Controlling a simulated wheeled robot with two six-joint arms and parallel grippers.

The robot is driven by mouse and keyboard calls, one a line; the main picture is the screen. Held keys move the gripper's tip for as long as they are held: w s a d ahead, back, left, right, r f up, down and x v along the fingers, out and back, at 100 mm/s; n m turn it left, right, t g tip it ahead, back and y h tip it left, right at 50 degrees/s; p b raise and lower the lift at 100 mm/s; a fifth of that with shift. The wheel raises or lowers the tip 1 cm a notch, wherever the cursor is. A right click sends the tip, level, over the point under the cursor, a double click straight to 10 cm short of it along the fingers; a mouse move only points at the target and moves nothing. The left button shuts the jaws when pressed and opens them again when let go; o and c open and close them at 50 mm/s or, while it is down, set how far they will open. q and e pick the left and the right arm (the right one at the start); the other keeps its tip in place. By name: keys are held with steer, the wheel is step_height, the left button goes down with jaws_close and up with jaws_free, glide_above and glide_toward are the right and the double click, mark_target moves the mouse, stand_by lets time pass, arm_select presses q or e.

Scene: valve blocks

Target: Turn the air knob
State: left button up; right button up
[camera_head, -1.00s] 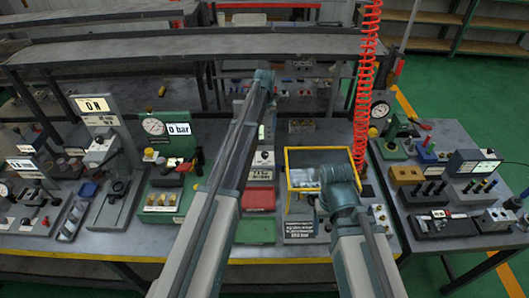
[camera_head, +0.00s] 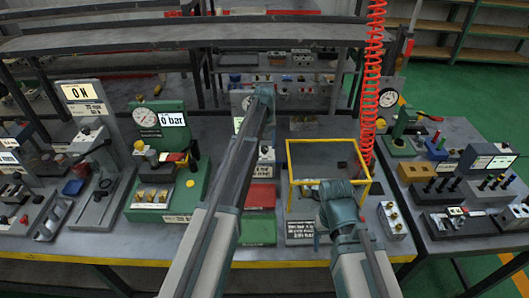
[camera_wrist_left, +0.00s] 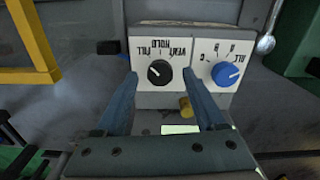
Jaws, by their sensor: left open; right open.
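In the left wrist view a grey-white panel, seen upside down, carries a black knob (camera_wrist_left: 159,72) with FILL, HOLD and VENT lettering. A blue knob (camera_wrist_left: 226,74) sits right of it. Neither knob is labelled air in what I can read. My left gripper (camera_wrist_left: 161,84) is open, its two blue fingers either side of the black knob's lower part in the picture. I cannot tell whether they touch it.
A yellow frame (camera_head: 328,141) stands beside the panel, near my right arm. A green gauge stand (camera_head: 172,118) reading 0 bar is to the left. Red (camera_head: 261,195) and green (camera_head: 258,230) blocks lie in front. A red coiled hose (camera_head: 370,75) hangs at right.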

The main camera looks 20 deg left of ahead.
arm_select(q)
steer(key=shift+f, duration=0.4)
arm_select(e)
steer(key=shift+f, duration=0.4)
arm_select(q)
jaws_close()
steer(key=shift+m, duration=0.3)
steer(key=m, duration=0.3)
steer(key=shift+m, duration=0.3)
steer(key=m, duration=0.4)
steer(key=shift+m, duration=0.4)
